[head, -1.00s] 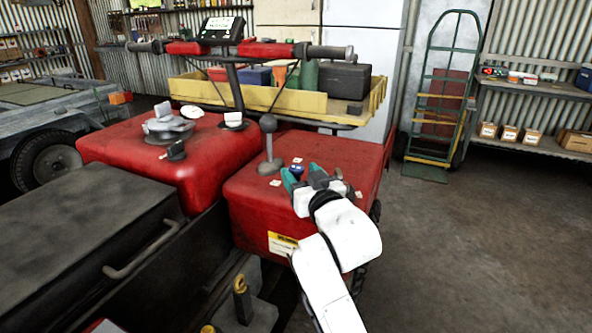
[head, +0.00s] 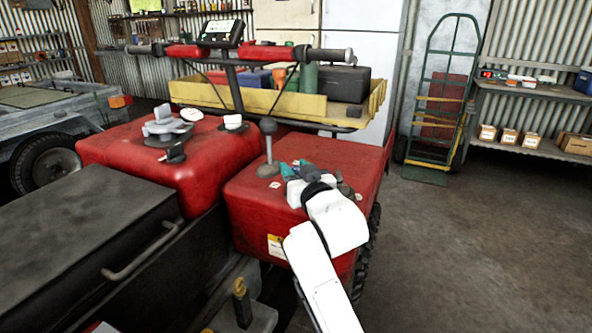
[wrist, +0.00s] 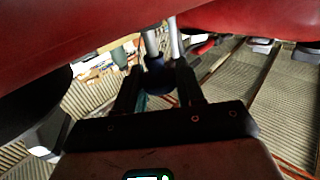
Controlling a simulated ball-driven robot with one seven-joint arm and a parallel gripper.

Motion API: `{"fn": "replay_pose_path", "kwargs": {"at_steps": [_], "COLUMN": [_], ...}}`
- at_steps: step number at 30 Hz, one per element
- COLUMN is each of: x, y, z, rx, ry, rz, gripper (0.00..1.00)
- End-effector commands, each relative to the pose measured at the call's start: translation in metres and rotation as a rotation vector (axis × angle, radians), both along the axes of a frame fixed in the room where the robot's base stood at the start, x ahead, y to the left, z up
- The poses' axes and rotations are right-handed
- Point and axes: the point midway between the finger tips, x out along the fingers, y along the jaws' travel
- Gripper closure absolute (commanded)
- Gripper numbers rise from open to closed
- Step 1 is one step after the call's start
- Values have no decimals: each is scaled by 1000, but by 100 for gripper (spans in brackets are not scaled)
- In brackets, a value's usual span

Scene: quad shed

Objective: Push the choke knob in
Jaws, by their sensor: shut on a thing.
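My gripper (head: 292,168) is low over the red body panel (head: 240,205) at the right, beside the grey ball-topped lever (head: 268,150). In the wrist view its two dark fingers (wrist: 158,88) are shut on a dark blue round knob (wrist: 154,76), which looks like the choke knob. A pale metal stem (wrist: 151,44) runs from the knob toward the red panel. In the head view the fingers and wrist mostly hide the knob. No label on it can be read.
The handlebar (head: 290,50) and yellow rack (head: 250,98) lie behind. A black box (head: 85,235) is at left. The floor at right is clear.

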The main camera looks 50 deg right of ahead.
Motion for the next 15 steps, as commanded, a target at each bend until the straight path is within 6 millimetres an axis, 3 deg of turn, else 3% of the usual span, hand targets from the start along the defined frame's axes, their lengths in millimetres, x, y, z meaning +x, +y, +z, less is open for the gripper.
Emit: {"fn": "replay_pose_path", "kwargs": {"at_steps": [7, 15], "x": [0, 0], "y": [0, 0], "z": [1, -1], "rx": [-1, -1], "ry": [-2, -2], "rz": [0, 0], "gripper": [100, 100]}}
